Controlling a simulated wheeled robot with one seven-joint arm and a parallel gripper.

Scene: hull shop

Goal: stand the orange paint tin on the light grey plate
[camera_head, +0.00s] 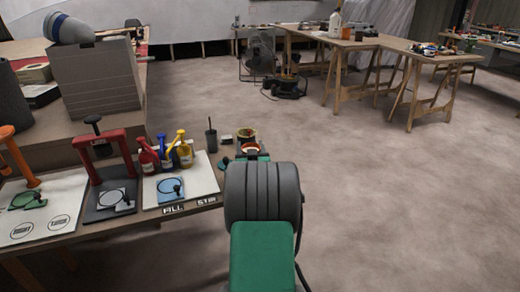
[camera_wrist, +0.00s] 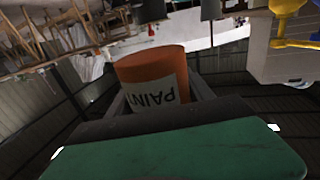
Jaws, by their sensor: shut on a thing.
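The orange paint tin (camera_wrist: 152,67), with a white label reading PAINT, is in my gripper (camera_wrist: 160,92) in the wrist view. The fingers are shut on its sides, and the label appears upside down there. In the head view my arm hides most of the gripper, and only a bit of orange shows beyond it. A small light grey plate (camera_head: 124,206) with a dark ring lies on the dark board under the red stand (camera_head: 83,152), left of my arm. The tin is apart from this plate.
Open floor lies to the right.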

